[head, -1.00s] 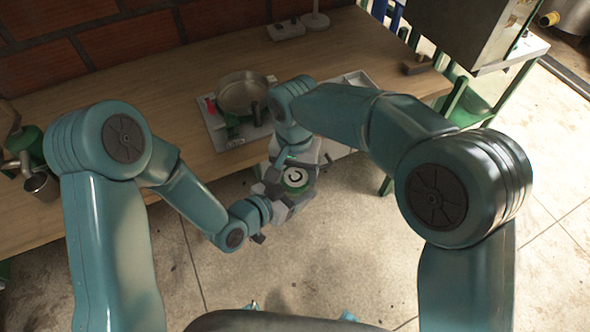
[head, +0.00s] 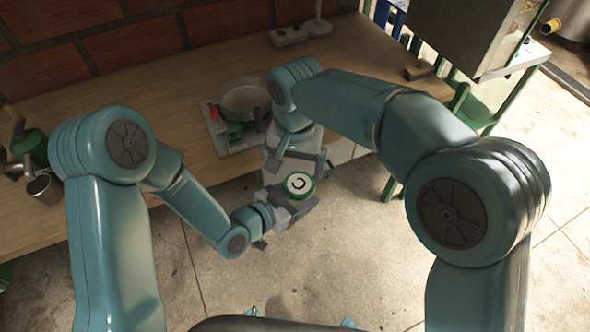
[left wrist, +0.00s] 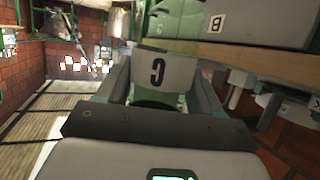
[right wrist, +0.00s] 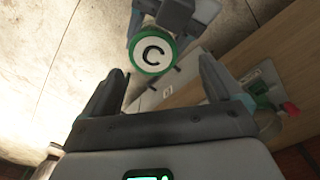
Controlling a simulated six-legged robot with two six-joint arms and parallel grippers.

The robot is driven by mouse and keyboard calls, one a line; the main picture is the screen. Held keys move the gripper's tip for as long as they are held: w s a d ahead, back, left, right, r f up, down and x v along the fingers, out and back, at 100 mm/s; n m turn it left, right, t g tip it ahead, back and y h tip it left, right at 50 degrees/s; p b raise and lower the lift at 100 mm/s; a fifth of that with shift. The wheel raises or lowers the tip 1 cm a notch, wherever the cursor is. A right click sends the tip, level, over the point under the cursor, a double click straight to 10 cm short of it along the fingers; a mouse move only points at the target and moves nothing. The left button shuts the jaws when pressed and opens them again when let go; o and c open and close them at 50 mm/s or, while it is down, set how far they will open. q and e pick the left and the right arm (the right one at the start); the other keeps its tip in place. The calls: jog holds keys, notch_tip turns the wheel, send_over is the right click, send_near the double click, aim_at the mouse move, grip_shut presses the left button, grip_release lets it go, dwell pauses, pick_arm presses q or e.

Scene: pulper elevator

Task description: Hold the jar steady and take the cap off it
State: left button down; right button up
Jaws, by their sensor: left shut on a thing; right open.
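The jar's round cap (head: 299,184), white with a green rim and a black C, faces up in the head view. It also shows in the right wrist view (right wrist: 152,54). My left gripper (head: 288,208) is shut on the jar (left wrist: 165,72), whose white C label shows between the fingers in the left wrist view. The cap sits at the top of the held jar; the head view mostly hides the jar body. My right gripper (head: 298,162) is open just above the cap. In the right wrist view the cap lies beyond its fingertips (right wrist: 162,70), not gripped.
The wooden table (head: 175,125) runs behind my grippers. A metal pan (head: 243,97) stands on a grey plate there with green and red parts. Open concrete floor (head: 340,245) lies in front of the table.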

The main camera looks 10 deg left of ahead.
aim_at(300, 184)
jog(key=shift+d+r+m, duration=0.2)
jog(key=shift+r+m, duration=0.15)
jog(key=shift+r, duration=0.3)
jog(key=shift+d+r+m, duration=0.15)
jog(key=shift+r+m, duration=0.2)
jog(key=shift+r, duration=0.25)
jog(key=shift+d+r, duration=0.15)
notch_tip(300, 184, down, 8)
jog(key=c, duration=1.1)
jog(key=n, duration=0.2)
jog(key=shift+d+n, duration=0.1)
jog(key=shift+n, duration=0.3)
jog(key=o, duration=1.2)
